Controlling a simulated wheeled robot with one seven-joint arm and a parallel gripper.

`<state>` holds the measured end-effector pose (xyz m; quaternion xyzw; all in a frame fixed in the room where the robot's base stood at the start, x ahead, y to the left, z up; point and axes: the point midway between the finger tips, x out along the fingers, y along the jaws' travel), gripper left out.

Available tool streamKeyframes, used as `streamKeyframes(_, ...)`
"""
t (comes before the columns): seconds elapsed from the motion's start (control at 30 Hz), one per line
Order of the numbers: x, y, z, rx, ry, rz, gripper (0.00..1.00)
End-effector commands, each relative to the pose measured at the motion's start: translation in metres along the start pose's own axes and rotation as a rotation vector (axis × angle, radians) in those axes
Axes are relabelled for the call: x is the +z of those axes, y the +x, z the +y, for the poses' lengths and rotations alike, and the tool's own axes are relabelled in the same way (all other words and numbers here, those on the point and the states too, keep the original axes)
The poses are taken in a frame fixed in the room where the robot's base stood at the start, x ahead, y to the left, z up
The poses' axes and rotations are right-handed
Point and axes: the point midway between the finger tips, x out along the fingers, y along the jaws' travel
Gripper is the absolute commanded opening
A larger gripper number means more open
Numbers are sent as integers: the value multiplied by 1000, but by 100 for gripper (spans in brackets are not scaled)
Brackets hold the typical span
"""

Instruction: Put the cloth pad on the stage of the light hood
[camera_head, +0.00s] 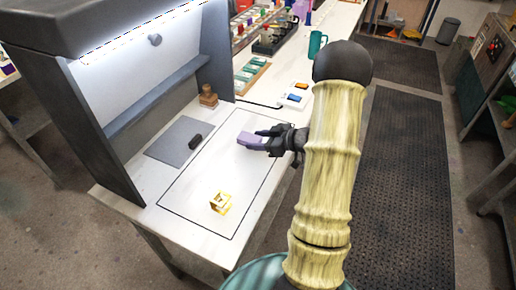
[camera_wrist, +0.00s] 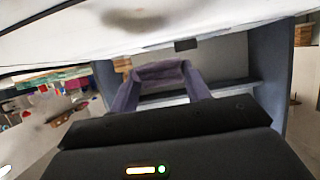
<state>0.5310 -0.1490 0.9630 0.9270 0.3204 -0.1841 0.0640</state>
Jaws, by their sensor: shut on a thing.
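The cloth pad (camera_head: 247,137) is a small lilac block held at the tips of my gripper (camera_head: 257,140). The gripper is shut on it, above the white table inside the black outlined area. In the wrist view the pad (camera_wrist: 158,72) spans the two purple fingers. The light hood (camera_head: 75,110) stands at the left, with a lit strip under its top. The stage, a flat grey plate (camera_head: 172,138), lies at the hood's open front, to the left of my gripper, and carries no pad.
A small black block (camera_head: 195,142) sits at the stage's right edge. A yellow open frame (camera_head: 220,203) stands nearer on the table. A wooden stamp-like object (camera_head: 208,96) stands behind the stage. A white tray (camera_head: 293,102) with coloured pieces and a teal mug (camera_head: 316,44) are farther back.

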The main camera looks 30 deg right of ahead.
Motion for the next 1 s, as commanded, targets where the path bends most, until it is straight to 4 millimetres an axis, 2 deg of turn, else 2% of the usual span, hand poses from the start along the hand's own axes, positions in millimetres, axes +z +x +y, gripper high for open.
streamKeyframes(0.2, 3, 0, 1, 2, 2, -1, 26)
streamKeyframes(0.5, 35, 12, 1, 4, 2, 0, 26)
streamKeyframes(0.9, 39, 14, 1, 5, 2, 0, 26)
streamKeyframes(0.93, 38, 13, 1, 5, 2, 0, 53)
streamKeyframes(1.0, 38, 13, 1, 5, 2, 0, 67)
